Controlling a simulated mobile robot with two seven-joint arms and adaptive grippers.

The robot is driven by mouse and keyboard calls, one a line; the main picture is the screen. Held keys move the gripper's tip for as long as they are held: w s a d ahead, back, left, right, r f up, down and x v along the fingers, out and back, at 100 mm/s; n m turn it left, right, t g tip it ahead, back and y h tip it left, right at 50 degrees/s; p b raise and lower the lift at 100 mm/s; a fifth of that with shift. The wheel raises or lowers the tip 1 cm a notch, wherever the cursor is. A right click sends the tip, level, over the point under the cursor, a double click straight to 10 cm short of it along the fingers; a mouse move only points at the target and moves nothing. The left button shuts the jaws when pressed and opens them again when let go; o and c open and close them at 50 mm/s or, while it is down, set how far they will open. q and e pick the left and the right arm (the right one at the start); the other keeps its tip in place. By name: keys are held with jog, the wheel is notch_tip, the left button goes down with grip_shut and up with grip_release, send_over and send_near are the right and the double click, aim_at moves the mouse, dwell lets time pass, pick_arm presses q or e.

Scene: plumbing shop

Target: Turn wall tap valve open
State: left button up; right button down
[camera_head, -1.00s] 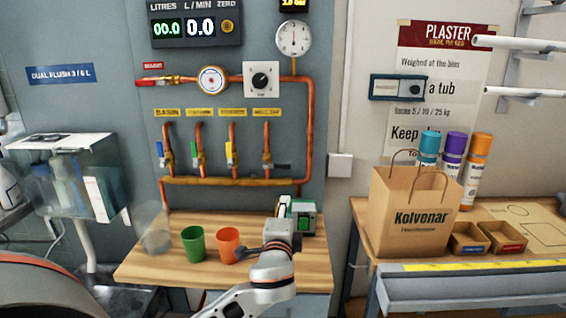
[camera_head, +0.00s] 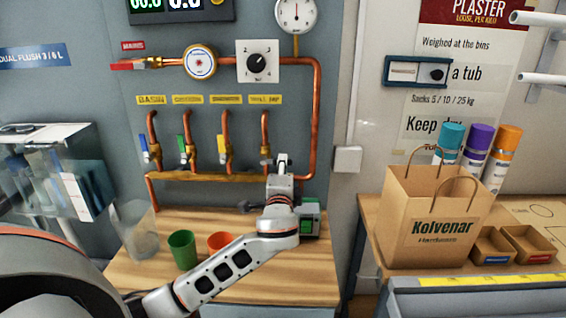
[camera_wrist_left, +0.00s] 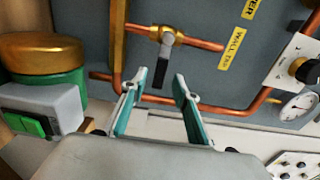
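The wall tap valve (camera_head: 265,150) is the rightmost of the row of valves on the wall, below a yellow label. In the left wrist view its brass body (camera_wrist_left: 166,34) has a dark lever (camera_wrist_left: 164,68) hanging down, beside the WALL TAP label (camera_wrist_left: 230,47). My left gripper (camera_head: 283,160) is just below and right of this valve in the head view. In the left wrist view my left gripper (camera_wrist_left: 158,82) is open, and the lever appears between its fingertips. I cannot tell the remaining depth; no contact shows. My right gripper is not in view.
Other valves stand to the left, such as the one with a yellow handle (camera_head: 223,145). A copper pipe (camera_head: 315,120) runs right of the valve. A green cup (camera_head: 182,250), an orange cup (camera_head: 220,243) and a green switch box (camera_head: 311,217) are on the bench (camera_head: 285,285).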

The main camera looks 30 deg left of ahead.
aim_at(276, 161)
pick_arm(q)
jog(key=shift+x, duration=1.95)
grip_shut()
